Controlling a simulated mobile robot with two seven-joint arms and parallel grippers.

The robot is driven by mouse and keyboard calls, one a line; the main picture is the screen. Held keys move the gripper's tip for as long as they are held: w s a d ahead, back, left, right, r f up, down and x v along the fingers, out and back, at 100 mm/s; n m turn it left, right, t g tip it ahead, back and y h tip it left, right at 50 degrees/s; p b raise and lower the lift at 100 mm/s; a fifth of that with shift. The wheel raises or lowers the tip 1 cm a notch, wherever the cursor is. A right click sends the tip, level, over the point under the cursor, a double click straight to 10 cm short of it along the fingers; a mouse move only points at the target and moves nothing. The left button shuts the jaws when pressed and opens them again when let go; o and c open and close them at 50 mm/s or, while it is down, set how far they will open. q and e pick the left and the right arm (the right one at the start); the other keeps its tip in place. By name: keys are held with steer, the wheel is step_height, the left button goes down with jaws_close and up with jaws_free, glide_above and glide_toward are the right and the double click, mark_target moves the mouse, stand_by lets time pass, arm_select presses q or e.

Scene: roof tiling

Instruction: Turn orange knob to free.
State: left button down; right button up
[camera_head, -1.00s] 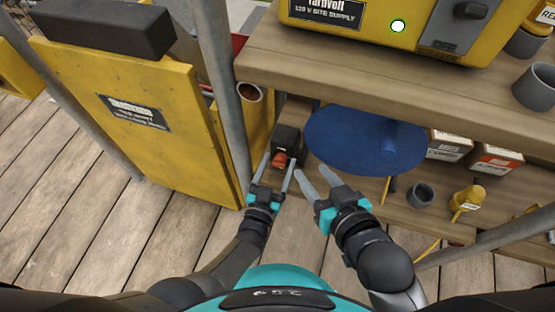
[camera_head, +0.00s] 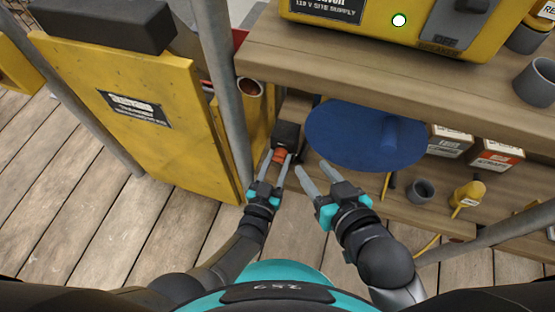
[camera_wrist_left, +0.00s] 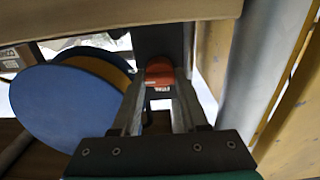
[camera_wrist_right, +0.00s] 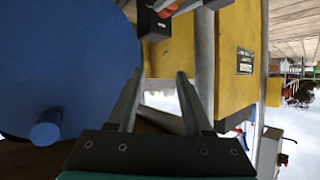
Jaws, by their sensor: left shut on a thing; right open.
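The orange knob (camera_head: 280,155) sits on the front of a small dark box (camera_head: 287,133) under the wooden shelf, beside the metal post. My left gripper (camera_head: 280,160) has its two fingers on either side of the knob and is shut on it. In the left wrist view the knob (camera_wrist_left: 159,74) shows between the fingertips, with small pale lettering too blurred to read. My right gripper (camera_head: 310,170) is open and empty, below the blue disc. In the right wrist view, part of the knob (camera_wrist_right: 168,8) shows at the top edge, with the left fingers beside it.
A large blue round disc (camera_head: 350,135) with a hub stands just right of the knob. A grey metal post (camera_head: 222,80) and a yellow panel (camera_head: 160,150) stand to the left. A yellow power unit (camera_head: 400,25) sits on the shelf above. Cups and boxes are at the right.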

arm_select(q)
steer(key=shift+n, duration=1.7)
steer(key=n+b, duration=0.1)
steer(key=n, duration=0.5)
steer(key=shift+a+f+b, duration=0.1)
steer(key=shift+b, duration=0.2)
steer(key=n, duration=0.4)
steer(key=shift+n+b, duration=0.3)
steer(key=shift+b, duration=0.05)
steer(key=shift+w+n, duration=0.1)
steer(key=shift+n, duration=1.8)
arm_select(e)
steer(key=shift+s+a+r+m+t+y, duration=0.25)
steer(key=shift+a+r+t+y, duration=0.35)
steer(key=shift+t, duration=0.5)
steer(key=shift+s+a+r+m+t+y, duration=0.15)
steer(key=shift+s+a+r+t+y, duration=0.15)
steer(key=shift+a+r+t, duration=0.65)
steer(key=shift+d+f, duration=0.15)
steer(key=shift+f, duration=0.1)
